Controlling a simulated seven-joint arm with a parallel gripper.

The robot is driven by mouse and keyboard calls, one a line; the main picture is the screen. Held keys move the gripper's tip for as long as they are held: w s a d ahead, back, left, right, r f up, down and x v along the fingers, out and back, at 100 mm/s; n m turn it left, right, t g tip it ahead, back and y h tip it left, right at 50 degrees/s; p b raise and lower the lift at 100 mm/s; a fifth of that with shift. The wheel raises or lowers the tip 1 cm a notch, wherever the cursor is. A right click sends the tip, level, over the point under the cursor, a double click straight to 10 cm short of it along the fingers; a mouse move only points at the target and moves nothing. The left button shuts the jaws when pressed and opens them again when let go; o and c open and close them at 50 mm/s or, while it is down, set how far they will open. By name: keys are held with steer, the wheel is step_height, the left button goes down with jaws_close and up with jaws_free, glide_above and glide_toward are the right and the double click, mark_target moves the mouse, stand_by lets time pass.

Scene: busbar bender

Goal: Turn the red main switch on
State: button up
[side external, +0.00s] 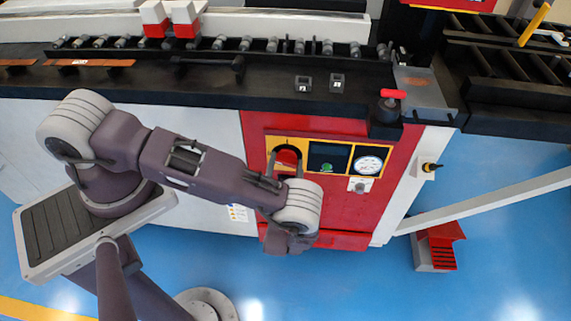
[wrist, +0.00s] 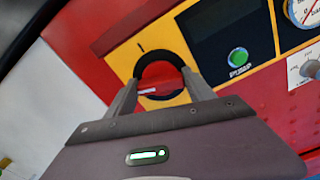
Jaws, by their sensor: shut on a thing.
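The red main switch (wrist: 160,73) is a round red knob with a black ring, set in a yellow panel. In the side view the main switch (side external: 288,156) shows at the panel's left end, above my wrist. My gripper (wrist: 160,80) is shut on the switch, with one finger on each side of the knob. A mark like an "I" is printed on the yellow above and left of the ring.
Right of the switch are a dark screen (side external: 328,153), a green PUMP button (wrist: 238,57) and a white dial gauge (side external: 369,165). A small grey knob (side external: 360,186) sits below the gauge. A black ledge (side external: 220,100) juts out above the panel.

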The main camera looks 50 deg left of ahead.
steer(key=m, duration=0.7)
steer(key=shift+d, duration=0.1)
steer(key=m, duration=0.4)
steer(key=shift+f, duration=0.15)
steer(key=shift+m, duration=1.8)
steer(key=o, duration=1.4)
steer(key=shift+d, duration=0.1)
